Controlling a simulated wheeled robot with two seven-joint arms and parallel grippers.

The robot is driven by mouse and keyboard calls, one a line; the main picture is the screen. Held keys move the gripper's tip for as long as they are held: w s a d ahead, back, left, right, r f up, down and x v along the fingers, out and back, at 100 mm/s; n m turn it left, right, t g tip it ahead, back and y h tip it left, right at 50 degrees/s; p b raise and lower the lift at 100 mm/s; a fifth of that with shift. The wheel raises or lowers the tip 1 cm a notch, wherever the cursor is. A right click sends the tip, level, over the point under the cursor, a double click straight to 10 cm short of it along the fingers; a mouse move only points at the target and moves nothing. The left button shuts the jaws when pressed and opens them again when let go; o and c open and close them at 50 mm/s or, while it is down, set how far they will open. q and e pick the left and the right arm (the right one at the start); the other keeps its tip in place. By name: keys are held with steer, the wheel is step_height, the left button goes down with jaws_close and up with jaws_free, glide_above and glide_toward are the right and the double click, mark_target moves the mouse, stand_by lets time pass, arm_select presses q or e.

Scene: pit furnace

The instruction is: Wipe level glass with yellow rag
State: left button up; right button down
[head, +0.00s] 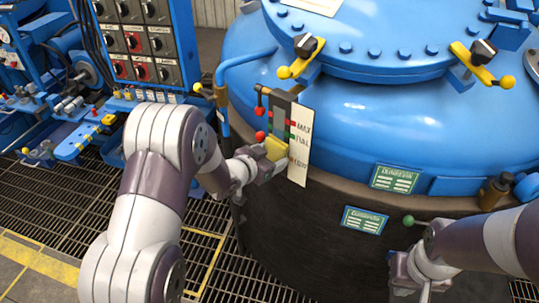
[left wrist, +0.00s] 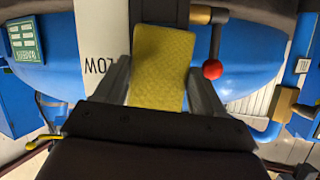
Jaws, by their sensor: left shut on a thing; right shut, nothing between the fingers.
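The yellow rag (left wrist: 160,68) is held between the fingers of my left gripper (left wrist: 160,85), which is shut on it. In the head view the rag (head: 276,149) is at the lower part of the level glass (head: 279,121), and my left gripper (head: 272,160) is just below it. The rag hides the lower end of the glass; I cannot tell whether it touches it. The white scale plate (head: 301,145) with MAX and LOW marks stands right beside the glass. My right gripper (head: 408,280) is at the lower right, shut and empty, in front of the dark furnace wall.
The blue furnace vessel (head: 390,115) fills the right side. Red-knobbed valve levers (head: 261,137) stick out beside the glass. A control panel (head: 140,45) and blue bench (head: 85,138) stand at the left. Metal grating (head: 60,195) covers the floor.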

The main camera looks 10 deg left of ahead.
arm_select(q)
steer(key=shift+f, duration=0.55)
steer(key=shift+r, duration=0.1)
steer(key=shift+s+a+p, duration=0.1)
steer(key=shift+s+a, duration=0.3)
steer(key=shift+s, duration=0.45)
steer(key=shift+s+a+p, duration=0.1)
steer(key=shift+s+a, duration=0.3)
steer(key=shift+s, duration=0.45)
steer(key=shift+s+a+p, duration=0.1)
steer(key=shift+s+a, duration=0.3)
steer(key=shift+s, duration=0.45)
steer(key=shift+s+a, duration=0.35)
steer(key=shift+s, duration=0.35)
steer(key=shift+s+a, duration=0.3)
steer(key=shift+s, duration=0.4)
